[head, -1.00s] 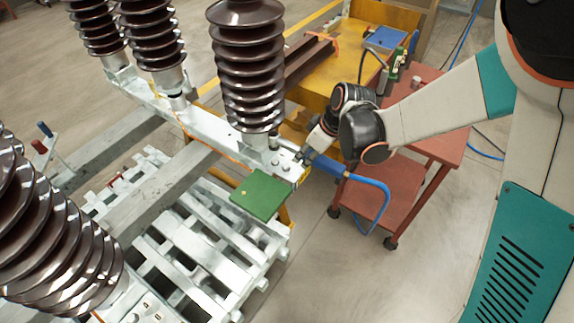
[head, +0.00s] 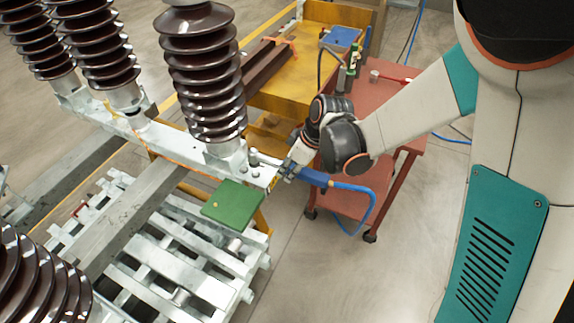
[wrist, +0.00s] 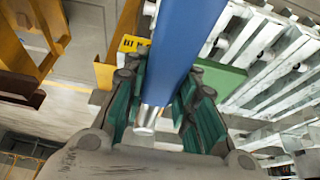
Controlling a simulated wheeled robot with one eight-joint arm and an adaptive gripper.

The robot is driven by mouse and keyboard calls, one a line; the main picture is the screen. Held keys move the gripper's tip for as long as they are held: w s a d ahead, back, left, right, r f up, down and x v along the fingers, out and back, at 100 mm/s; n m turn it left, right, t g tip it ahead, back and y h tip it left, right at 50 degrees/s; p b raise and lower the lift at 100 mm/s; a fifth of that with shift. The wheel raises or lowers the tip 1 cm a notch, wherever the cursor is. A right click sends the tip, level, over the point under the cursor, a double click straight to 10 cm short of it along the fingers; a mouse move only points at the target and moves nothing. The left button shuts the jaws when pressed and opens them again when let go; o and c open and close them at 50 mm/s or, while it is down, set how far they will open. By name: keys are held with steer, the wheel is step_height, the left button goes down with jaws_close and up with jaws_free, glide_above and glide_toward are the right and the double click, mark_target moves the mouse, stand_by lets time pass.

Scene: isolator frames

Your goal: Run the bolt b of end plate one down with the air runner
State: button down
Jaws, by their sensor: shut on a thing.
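My gripper (head: 290,170) is at the near right end of the galvanised frame beam (head: 180,143). It is shut on the blue air runner (head: 313,177), whose blue hose (head: 366,192) loops down on the right. In the wrist view the blue runner body (wrist: 182,45) lies between the green-padded fingers (wrist: 158,105). The end of the beam has small bolts near the foot of a brown insulator (head: 203,85). The runner's nose is close to the beam end. I cannot tell whether it touches a bolt, nor which bolt is b.
A red trolley (head: 385,120) with bottles and a cup stands behind my arm. A yellow bench (head: 285,85) is behind the beam. Brown insulators rise along the beam.

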steer(key=shift+f+b, duration=0.4)
steer(key=shift+f, duration=0.5)
steer(key=shift+f+b, duration=1.5)
steer(key=shift+f, duration=0.05)
stand_by(3.4)
steer(key=shift+r+p, duration=2.45)
steer(key=shift+r, duration=1.1)
